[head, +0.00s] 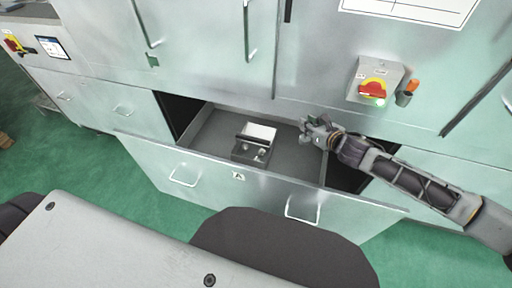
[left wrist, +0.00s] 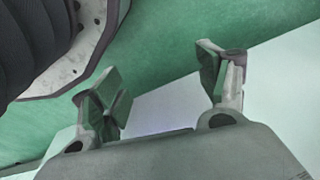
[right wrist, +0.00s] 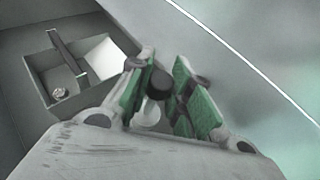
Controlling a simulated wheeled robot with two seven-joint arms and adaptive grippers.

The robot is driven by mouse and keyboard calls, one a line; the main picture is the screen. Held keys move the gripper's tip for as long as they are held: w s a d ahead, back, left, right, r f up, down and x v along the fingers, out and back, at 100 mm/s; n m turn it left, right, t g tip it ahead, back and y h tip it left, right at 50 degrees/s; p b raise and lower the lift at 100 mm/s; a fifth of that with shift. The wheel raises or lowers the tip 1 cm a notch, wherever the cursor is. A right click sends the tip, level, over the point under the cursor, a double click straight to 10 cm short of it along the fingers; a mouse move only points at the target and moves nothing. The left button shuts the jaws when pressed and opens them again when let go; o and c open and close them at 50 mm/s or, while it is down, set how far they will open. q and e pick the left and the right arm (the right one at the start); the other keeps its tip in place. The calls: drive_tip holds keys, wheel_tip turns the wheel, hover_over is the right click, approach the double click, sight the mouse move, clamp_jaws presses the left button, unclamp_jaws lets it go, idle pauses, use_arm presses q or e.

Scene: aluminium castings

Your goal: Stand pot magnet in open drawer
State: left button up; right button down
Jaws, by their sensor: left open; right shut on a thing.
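The open drawer (head: 206,138) sticks out of the cabinet below the red switch, its grey inside showing. My right gripper (head: 312,128) is over the right part of the drawer, near its back. In the right wrist view its green-padded fingers (right wrist: 163,95) are shut on a small dark round piece, the pot magnet (right wrist: 159,84); a pale round part shows below it. In the head view the magnet is too small to make out. My left gripper (left wrist: 158,95) is open and empty in the left wrist view, above green floor and a pale surface.
A grey open box (head: 244,155) with a handle bar stands inside the drawer, left of my right gripper; it also shows in the right wrist view (right wrist: 40,68). The drawer floor right of the box is bare. A red switch (head: 372,89) is on the cabinet above.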

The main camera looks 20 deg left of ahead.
sight(306, 137)
idle(0.5)
drive_tip(key=shift+f, duration=0.4)
drive_tip(key=shift+f+b, duration=0.45)
drive_tip(key=shift+f, duration=0.3)
wheel_tip(306, 137, down, 2)
drive_tip(key=shift+f+b, duration=0.15)
drive_tip(key=shift+b, duration=0.25)
use_arm(q)
wheel_tip(306, 137, up, 6)
drive_tip(key=d, duration=0.1)
drive_tip(key=shift+w+d+r+g, duration=0.15)
drive_tip(key=shift+w+d+g, duration=0.15)
drive_tip(key=shift+w+d, duration=0.1)
use_arm(e)
drive_tip(key=shift+f, duration=0.75)
drive_tip(key=shift+f, duration=0.1)
